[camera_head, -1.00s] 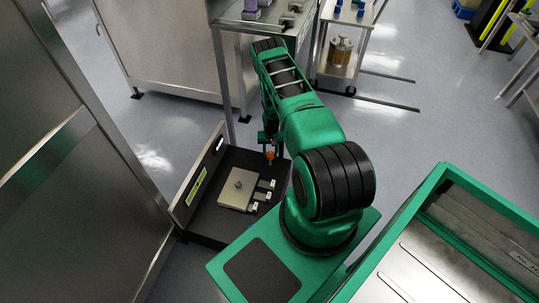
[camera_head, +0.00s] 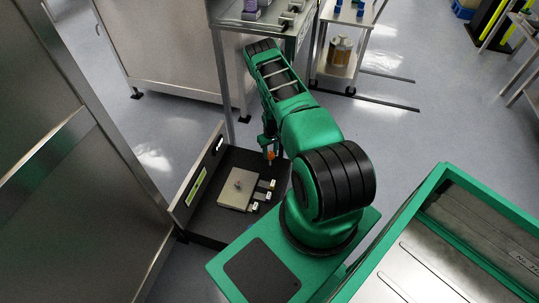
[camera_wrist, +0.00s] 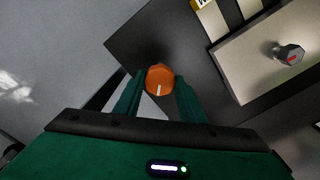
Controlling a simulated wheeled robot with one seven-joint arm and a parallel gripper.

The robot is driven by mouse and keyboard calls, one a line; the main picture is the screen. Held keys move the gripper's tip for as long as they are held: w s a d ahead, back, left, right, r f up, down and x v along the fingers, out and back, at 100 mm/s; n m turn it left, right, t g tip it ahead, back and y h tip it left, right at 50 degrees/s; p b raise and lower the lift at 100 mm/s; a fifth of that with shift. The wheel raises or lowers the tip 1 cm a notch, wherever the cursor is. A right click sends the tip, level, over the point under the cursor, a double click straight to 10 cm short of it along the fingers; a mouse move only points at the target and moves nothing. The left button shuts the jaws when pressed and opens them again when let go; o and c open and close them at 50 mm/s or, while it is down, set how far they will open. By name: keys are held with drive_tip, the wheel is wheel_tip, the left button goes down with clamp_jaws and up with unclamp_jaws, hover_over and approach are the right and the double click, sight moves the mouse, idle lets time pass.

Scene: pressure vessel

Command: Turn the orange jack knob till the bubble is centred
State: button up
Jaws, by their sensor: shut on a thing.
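The orange jack knob (camera_wrist: 159,78) has a white pointer line on its face. In the wrist view it sits between the two green fingers of my gripper (camera_wrist: 160,90), which are shut on it. In the head view the knob (camera_head: 271,156) shows small at the right back of a dark platform (camera_head: 222,223), just below my gripper (camera_head: 270,147). A long yellow-green strip (camera_head: 196,187), which may be the level vial, is on the platform's upright left panel. The bubble is too small to tell.
A pale plate (camera_head: 238,190) with a small knob (camera_wrist: 289,54) and several labelled blocks (camera_head: 263,195) lies on the platform. A large metal wall (camera_head: 70,150) stands to the left. A bench (camera_head: 262,22) and a trolley (camera_head: 338,68) stand behind.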

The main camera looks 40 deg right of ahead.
drive_tip(key=shift+s+d, duration=0.1)
drive_tip(key=shift+s, duration=0.2)
drive_tip(key=o, duration=1)
drive_tip(key=shift+o, duration=0.2)
drive_tip(key=shift+w, duration=0.1)
drive_tip(key=shift+w, duration=0.1)
wheel_tip(320, 180, up, 11)
drive_tip(key=shift+f, duration=0.15)
